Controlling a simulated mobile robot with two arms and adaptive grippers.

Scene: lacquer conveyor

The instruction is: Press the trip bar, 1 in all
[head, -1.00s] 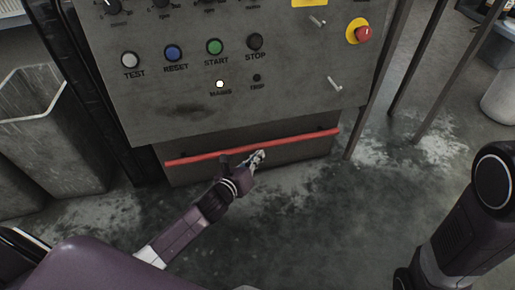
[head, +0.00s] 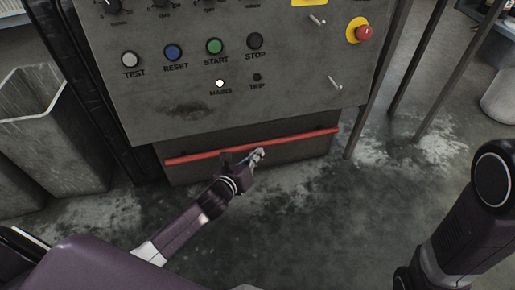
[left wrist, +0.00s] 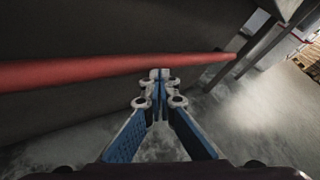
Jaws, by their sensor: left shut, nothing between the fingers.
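The trip bar (head: 295,139) is a long red horizontal bar low on the front of the machine, below the control panel. It also shows in the left wrist view (left wrist: 75,71), running across from the left edge to the upper right. My left gripper (head: 259,153) is shut and empty at the middle of the bar, overlapping its lower edge in the head view. In the left wrist view its closed tips (left wrist: 159,76) lie just at or under the bar; I cannot tell whether they touch it. My right gripper is not in view; only part of my right arm shows.
The grey control panel (head: 185,108) above carries TEST, RESET, START and STOP buttons, a lit MAINS lamp (head: 220,83), a dark TRIP lamp (head: 257,77) and a red emergency stop (head: 363,34). A grey bin (head: 60,140) stands at left, metal legs at right. The floor in front is clear.

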